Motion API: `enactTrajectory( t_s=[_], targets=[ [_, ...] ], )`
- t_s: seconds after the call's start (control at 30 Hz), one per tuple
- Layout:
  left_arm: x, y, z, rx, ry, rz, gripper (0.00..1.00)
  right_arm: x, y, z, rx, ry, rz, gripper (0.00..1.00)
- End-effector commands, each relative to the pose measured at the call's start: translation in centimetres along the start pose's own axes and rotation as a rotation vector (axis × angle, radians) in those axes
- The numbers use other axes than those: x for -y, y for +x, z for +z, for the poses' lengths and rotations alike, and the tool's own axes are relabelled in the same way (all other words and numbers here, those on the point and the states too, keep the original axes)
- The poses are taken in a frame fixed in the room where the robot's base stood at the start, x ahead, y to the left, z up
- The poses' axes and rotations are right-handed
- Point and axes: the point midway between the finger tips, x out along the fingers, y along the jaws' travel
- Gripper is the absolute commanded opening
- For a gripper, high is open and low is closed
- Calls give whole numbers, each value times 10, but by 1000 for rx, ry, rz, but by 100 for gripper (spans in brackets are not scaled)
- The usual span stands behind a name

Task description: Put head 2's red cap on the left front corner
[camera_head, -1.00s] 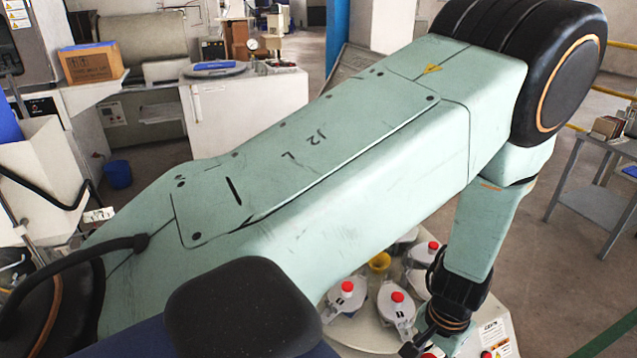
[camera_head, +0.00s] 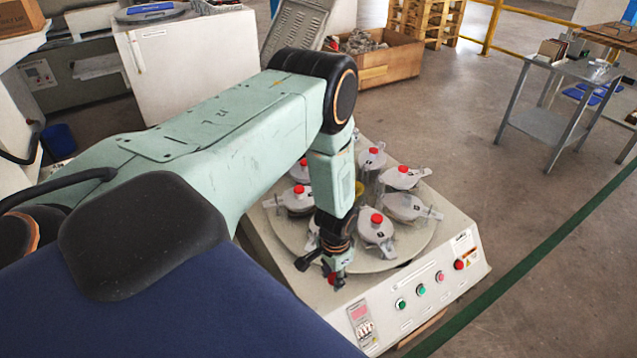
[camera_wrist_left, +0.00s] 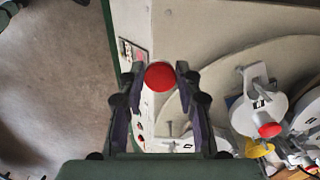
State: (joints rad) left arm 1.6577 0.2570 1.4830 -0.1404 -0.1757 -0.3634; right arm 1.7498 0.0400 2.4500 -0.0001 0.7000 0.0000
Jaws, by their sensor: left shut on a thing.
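My left gripper (camera_head: 336,279) is shut on a red cap (camera_head: 333,281), low near the left front corner of the machine top (camera_head: 335,298). In the left wrist view the red cap (camera_wrist_left: 159,76) sits between the fingertips (camera_wrist_left: 159,80), with the cream machine surface behind it. I cannot tell whether the cap touches the surface. Several grey-white heads (camera_head: 376,230) with red knobs stand on the round plate. One head (camera_wrist_left: 175,142) in the left wrist view shows no red cap; its number is unreadable. The right gripper is not in view.
The front panel (camera_head: 430,285) carries green, pink and red buttons and a display. My left arm hides part of the plate (camera_head: 410,245). A wooden crate (camera_head: 380,62) stands behind the machine and a grey side table (camera_head: 555,120) at right.

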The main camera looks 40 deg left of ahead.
Motion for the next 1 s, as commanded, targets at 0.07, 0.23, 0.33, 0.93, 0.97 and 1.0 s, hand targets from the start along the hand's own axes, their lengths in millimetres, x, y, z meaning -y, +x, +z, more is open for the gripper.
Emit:
enactTrajectory(
  t_s=[0.07, 0.23, 0.33, 0.93, 0.97, 1.0],
  targets=[
    [18, 15, 10, 1, 9, 0, 24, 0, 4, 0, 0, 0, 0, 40],
    [33, 27, 20, 0, 32, 0, 24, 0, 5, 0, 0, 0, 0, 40],
    [35, 37, 22, 0, 36, 0, 24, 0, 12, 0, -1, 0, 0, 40],
    [35, 98, 24, 0, 37, 1, 24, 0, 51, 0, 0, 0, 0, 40],
    [35, 102, 24, 0, 36, 1, 24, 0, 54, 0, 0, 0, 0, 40],
    [35, 107, 24, 0, 36, 1, 24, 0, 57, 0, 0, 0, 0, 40]
  ],
)
